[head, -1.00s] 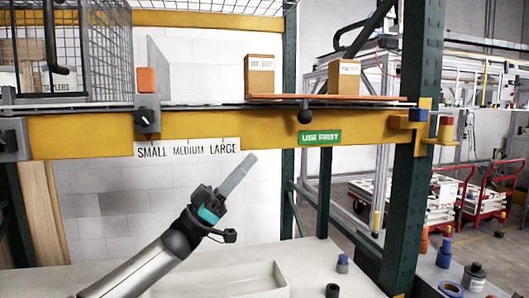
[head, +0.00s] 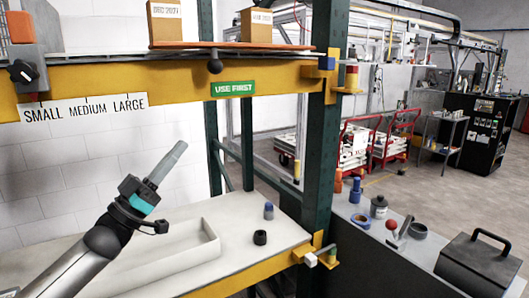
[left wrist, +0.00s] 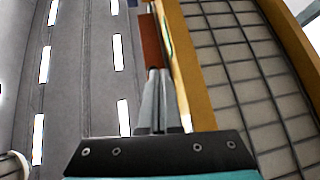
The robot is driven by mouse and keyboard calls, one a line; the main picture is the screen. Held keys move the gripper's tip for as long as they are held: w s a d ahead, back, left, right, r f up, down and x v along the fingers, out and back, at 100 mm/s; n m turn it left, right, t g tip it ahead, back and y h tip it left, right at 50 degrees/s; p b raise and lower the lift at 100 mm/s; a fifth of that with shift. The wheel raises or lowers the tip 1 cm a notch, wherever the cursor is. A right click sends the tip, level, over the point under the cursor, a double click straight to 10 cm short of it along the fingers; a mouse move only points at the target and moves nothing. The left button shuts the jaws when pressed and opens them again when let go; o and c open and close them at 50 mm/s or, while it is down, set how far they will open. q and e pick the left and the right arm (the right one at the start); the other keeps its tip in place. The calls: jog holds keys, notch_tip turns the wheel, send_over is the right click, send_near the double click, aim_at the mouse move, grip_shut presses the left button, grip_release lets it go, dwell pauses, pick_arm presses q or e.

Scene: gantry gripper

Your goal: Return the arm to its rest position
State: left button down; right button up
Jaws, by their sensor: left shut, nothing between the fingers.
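My left gripper (head: 174,157) is raised above the pale tray on the bench, in front of the white block wall. Its grey fingers are shut and empty, pointing up and to the right. In the left wrist view the closed fingers (left wrist: 160,98) point up toward the yellow shelf beam (left wrist: 184,60), with ceiling lights to the left. My right gripper is not in view.
The yellow shelf beam (head: 170,83) with a "USE FIRST" label runs above the gripper. A green post (head: 322,150) stands to the right. The shallow tray (head: 212,245) and a black cup (head: 260,238) are on the bench. A toolbox (head: 480,262) sits at the right.

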pick_arm(q)
jog(key=s+d+f+n+g+y, duration=0.1)
jog(key=s+d+f+n+y, duration=0.2)
jog(key=f, duration=0.5)
jog(key=s+d+f+n+g+y, duration=0.1)
jog(key=d+f+y, duration=0.1)
jog(key=f+y, duration=0.45)
jog(key=s+d+f+n+g+y, duration=0.1)
jog(key=d+f+n+y, duration=0.15)
jog(key=f, duration=0.75)
jog(key=s+a+f+g+y, duration=0.15)
jog(key=s+f+g, duration=0.25)
jog(key=s, duration=0.6)
jog(key=s+a+f+m+g+y, duration=0.15)
jog(key=s+f+g, duration=0.3)
jog(key=s, duration=0.45)
jog(key=s+a+f+g+y, duration=0.1)
jog(key=s+f+g+y, duration=0.3)
jog(key=s, duration=0.6)
notch_tip(320, 180, down, 26)
jog(key=s+f+g+h+b, duration=0.1)
jog(key=s+b, duration=0.1)
jog(key=b, duration=0.2)
jog(key=s+a+f+g+b, duration=0.1)
jog(key=s+a+f+b, duration=0.1)
jog(key=s+f, duration=1.3)
jog(key=shift+s+a+f+b, duration=0.3)
jog(key=shift+f+b, duration=0.2)
jog(key=shift+f, duration=0.4)
